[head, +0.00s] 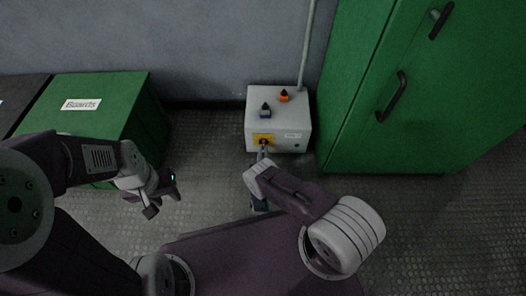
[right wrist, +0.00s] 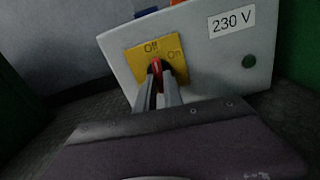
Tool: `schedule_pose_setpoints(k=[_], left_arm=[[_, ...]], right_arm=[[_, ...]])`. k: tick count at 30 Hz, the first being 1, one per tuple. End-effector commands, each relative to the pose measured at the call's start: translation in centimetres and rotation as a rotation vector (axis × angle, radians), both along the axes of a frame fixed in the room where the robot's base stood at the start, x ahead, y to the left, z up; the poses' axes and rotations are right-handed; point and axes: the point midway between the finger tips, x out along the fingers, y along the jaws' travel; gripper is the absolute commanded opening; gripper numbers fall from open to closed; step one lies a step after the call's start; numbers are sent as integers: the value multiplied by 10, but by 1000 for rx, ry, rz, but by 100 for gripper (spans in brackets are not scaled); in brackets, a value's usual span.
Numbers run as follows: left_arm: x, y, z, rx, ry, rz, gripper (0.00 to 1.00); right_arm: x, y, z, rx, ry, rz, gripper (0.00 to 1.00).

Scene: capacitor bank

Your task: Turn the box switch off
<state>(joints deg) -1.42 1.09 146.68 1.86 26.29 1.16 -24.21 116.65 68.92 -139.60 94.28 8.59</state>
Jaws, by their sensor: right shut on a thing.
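The switch box (head: 279,124) is a light grey box on the floor against the wall. Its front has a yellow plate (right wrist: 171,52) marked "Off" and "On" with a red switch handle (right wrist: 156,70). My right gripper (head: 263,152) reaches the front of the box. In the right wrist view its fingers (right wrist: 158,84) are shut on the red handle, which they partly hide. The handle's exact setting is hard to tell; its visible part is below the word "Off". My left gripper (head: 155,205) hangs away from the box on the left, and its jaw opening is unclear.
A green cabinet (head: 360,130) is close on the right. A green "Boards" crate (head: 120,110) stands left. Open floor lies between crate and box.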

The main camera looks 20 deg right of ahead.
Motion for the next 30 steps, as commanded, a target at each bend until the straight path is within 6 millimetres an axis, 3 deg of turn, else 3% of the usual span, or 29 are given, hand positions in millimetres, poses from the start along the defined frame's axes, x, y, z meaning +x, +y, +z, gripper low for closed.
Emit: schedule_pose_setpoints(k=[23,24,26,30], left_arm=[[0,0,-1,0,0,0,36],[0,0,-1,0,0,0,36],[0,0,-1,0,0,0,36],[0,0,-1,0,0,0,36]], right_arm=[[-1,0,0,-100,31,0,0],[-1,0,0,-100,31,0,15],[-1,0,0,-100,31,0,31],[0,0,0,-100,30,0,34]])
